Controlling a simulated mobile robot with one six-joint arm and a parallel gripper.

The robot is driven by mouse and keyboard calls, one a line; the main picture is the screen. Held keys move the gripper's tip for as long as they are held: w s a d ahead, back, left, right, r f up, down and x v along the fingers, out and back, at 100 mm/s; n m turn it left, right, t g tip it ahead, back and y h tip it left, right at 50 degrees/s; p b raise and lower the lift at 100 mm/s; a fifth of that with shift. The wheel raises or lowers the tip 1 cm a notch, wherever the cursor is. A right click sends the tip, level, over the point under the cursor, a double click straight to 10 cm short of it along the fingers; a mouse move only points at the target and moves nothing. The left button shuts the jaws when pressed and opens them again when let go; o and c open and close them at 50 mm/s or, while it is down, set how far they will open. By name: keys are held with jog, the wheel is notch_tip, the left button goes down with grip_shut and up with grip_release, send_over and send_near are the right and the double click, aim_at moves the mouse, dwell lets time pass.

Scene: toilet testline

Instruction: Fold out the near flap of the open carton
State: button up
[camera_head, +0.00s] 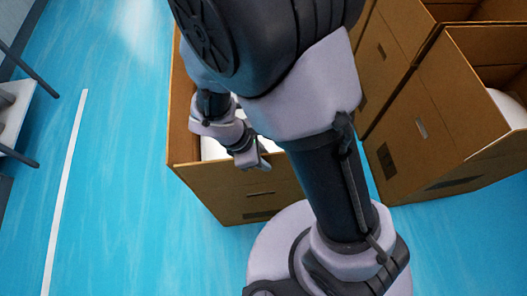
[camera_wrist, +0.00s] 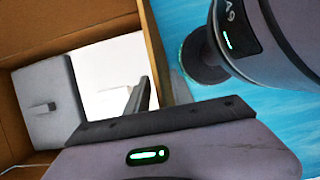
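The open brown carton (camera_head: 225,196) stands in the middle of the head view, partly hidden behind my arm. White contents show inside it. My gripper (camera_head: 262,163) is at the carton's near edge, pointing down; I cannot tell whether it touches the cardboard. The near flap cannot be made out apart from the near wall.
More open cartons (camera_head: 440,110) stand at the right, with white contents in one. A white line (camera_head: 66,190) runs along the blue floor at the left, where there is free room. A rack (camera_head: 14,115) stands at the far left edge.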

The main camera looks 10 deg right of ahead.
jog(key=shift+d+f, duration=0.2)
jog(key=shift+f, duration=0.25)
grip_shut()
dwell(1.1)
